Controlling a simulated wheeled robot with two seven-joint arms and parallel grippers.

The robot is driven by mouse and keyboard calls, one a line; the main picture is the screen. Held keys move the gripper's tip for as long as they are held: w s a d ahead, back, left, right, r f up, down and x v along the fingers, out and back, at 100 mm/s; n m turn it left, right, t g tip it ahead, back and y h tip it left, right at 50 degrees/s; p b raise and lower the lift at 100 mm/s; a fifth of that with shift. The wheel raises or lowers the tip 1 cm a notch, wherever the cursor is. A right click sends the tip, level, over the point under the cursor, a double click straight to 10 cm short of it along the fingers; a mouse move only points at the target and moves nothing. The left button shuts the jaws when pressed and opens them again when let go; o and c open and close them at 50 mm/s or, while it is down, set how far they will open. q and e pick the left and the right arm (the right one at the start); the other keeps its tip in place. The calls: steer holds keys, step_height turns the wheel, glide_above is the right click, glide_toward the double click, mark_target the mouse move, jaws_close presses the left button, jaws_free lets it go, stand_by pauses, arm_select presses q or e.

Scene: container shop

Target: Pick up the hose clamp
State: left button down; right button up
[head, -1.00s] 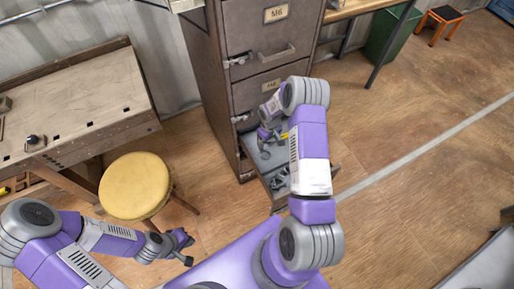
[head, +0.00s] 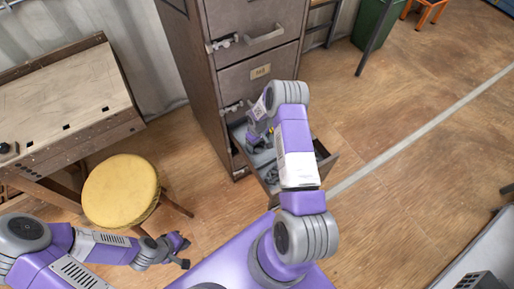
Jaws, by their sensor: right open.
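The open bottom drawer (head: 329,164) of the grey cabinet holds several small dark and grey items, too small to tell apart. I cannot make out which of them is the hose clamp. My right gripper (head: 256,143) is open and reaches down into or just over the drawer's left part. My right forearm hides much of the drawer, and contact with any item cannot be seen. A small yellow thing shows beside the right gripper. My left gripper (head: 182,252) is open and empty, over the floor near the stool.
The grey filing cabinet (head: 190,75) stands behind the drawer. A round yellow stool (head: 120,190) stands to the left, by a wooden workbench (head: 65,95). A green bin (head: 374,22) is at the back. The floor to the right of the drawer is clear.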

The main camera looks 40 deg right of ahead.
steer(key=shift+f, duration=0.6)
steer(key=c, duration=1.1)
steer(key=shift+r, duration=0.15)
